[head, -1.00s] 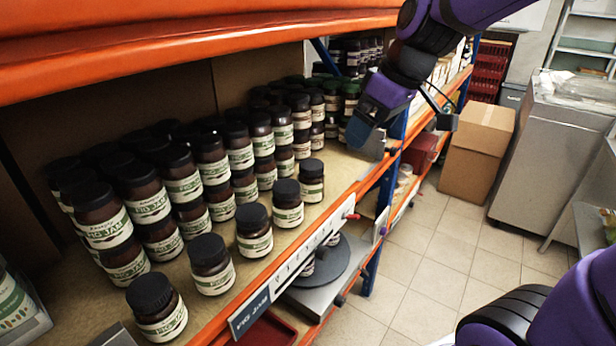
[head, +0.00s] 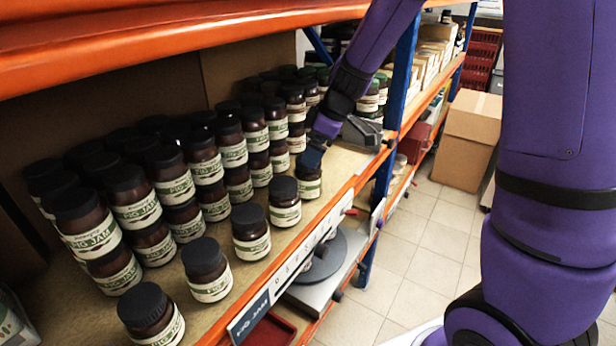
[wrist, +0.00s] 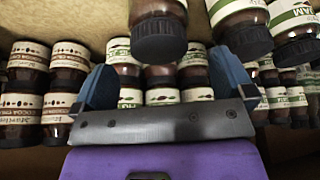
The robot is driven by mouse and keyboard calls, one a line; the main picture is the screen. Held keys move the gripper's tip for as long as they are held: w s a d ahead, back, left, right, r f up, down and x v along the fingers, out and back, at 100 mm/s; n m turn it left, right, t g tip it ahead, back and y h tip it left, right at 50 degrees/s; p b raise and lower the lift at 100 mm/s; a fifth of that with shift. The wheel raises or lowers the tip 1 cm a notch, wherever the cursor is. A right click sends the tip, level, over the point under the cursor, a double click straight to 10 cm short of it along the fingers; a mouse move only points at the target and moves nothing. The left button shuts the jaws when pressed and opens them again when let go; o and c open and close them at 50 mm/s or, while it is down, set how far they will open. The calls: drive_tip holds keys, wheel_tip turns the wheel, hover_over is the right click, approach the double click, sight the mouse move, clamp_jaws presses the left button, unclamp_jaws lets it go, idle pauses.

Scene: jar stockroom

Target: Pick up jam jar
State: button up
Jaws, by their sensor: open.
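Jars labelled fig jam, dark with black lids and cream-green labels, stand on the shelf. A front row of single jars runs along the shelf edge, from a near jar (head: 151,315) to a far jar (head: 308,186). My gripper (head: 312,156) is at the far jar and covers part of it; whether they touch cannot be told. In the wrist view, my open gripper (wrist: 165,82) has two blue fingers apart. A black-lidded jar (wrist: 158,35) appears upside down just beyond the gap between them. Nothing is held.
Double-stacked fig jam jars (head: 135,200) fill the shelf behind the front row. An orange shelf beam (head: 150,50) runs above. A blue upright (head: 403,75) stands beyond my gripper. A cardboard box (head: 468,140) stands on the tiled floor at right.

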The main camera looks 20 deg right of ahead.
drive_tip(key=shift+x, duration=3.25)
drive_tip(key=shift+d, duration=0.15)
drive_tip(key=shift+c, duration=0.2)
drive_tip(key=c, duration=1.4)
drive_tip(key=shift+r, duration=0.15)
drive_tip(key=shift+r, duration=0.65)
wheel_tip(320, 180, up, 2)
drive_tip(key=shift+r, duration=0.1)
drive_tip(key=s, duration=1)
drive_tip(key=s+r, duration=0.1)
drive_tip(key=s, duration=0.5)
drive_tip(key=shift+d+r, duration=0.1)
drive_tip(key=shift+d, duration=0.05)
